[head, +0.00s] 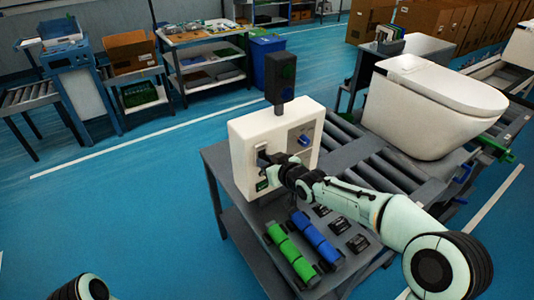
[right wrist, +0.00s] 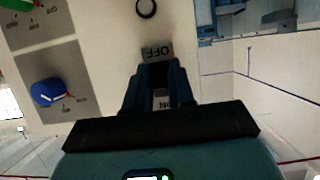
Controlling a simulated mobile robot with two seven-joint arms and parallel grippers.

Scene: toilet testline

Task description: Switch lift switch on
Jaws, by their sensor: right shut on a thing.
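The white control box (head: 240,135) stands on the grey conveyor table. Its front shows in the right wrist view (right wrist: 105,25), upside down, with the OFF label (right wrist: 158,50) just beyond my fingertips and an ON label partly seen between the fingers. My right gripper (head: 265,160) is at the box's front panel, on its left part; it shows in the right wrist view (right wrist: 160,72). It is shut on the lift switch, which the fingers mostly hide. I cannot tell the switch's exact position. My left gripper is not in view.
A blue knob (head: 304,140) sits on the panel's right part. A dark switch block (head: 280,76) stands on the box. Green (head: 289,254) and blue (head: 315,236) cylinders lie in front. A white toilet (head: 425,105) stands on rollers at the right. Floor at the left is clear.

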